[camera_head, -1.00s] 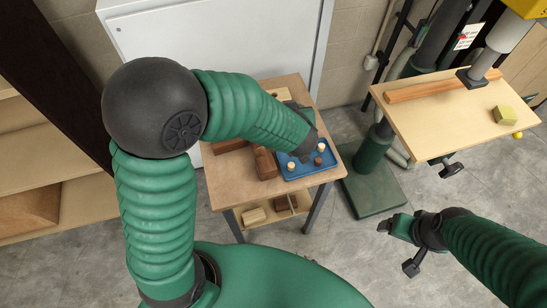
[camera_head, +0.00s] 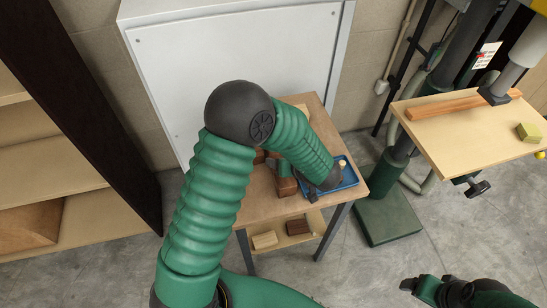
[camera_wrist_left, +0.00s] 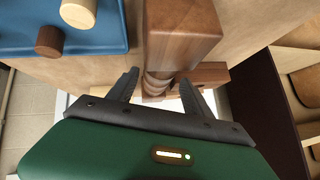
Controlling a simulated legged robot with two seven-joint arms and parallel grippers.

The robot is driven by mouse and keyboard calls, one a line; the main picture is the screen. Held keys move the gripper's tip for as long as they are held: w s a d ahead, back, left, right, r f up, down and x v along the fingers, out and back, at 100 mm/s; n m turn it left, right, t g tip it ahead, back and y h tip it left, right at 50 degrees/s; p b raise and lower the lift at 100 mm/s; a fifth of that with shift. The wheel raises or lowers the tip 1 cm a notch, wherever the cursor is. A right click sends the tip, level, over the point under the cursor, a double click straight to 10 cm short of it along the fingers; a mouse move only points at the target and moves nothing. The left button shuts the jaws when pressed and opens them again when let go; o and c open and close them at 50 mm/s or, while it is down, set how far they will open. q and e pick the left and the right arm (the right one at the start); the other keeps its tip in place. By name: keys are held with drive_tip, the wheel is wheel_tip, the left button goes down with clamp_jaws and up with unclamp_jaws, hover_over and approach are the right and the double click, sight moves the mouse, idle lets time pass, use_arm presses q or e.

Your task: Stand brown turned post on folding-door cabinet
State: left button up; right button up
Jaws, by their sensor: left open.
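The brown turned post (camera_wrist_left: 183,32) lies on the wooden table, with a square block end and a narrower turned neck in the left wrist view. Its brown end (camera_head: 286,187) shows beside my left forearm in the head view. My left gripper (camera_wrist_left: 158,79) is open, with one finger on each side of the turned neck; I cannot tell if they touch it. My right gripper (camera_head: 407,285) is at the lower right, away from the table. A large pale grey cabinet (camera_head: 235,75) stands behind the table; I see no folding doors on it.
A blue tray (camera_head: 350,176) with small pegs (camera_wrist_left: 78,12) sits on the table's right side. The wooden table (camera_head: 262,212) has a lower shelf with blocks. A drill press with a wooden board (camera_head: 445,140) stands right. Dark-sided shelving (camera_head: 105,120) stands left.

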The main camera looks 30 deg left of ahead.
use_arm(q)
drive_tip(key=x, duration=0.3)
drive_tip(key=shift+s+d+f, duration=0.1)
drive_tip(key=shift+d+f, duration=0.05)
drive_tip(key=shift+d, duration=0.05)
drive_tip(key=shift+w+f, duration=0.2)
drive_tip(key=shift+r, duration=0.1)
drive_tip(key=shift+s+a, duration=0.1)
drive_tip(key=shift+a, duration=0.2)
drive_tip(key=c, duration=0.9)
drive_tip(key=shift+d, duration=0.1)
clamp_jaws()
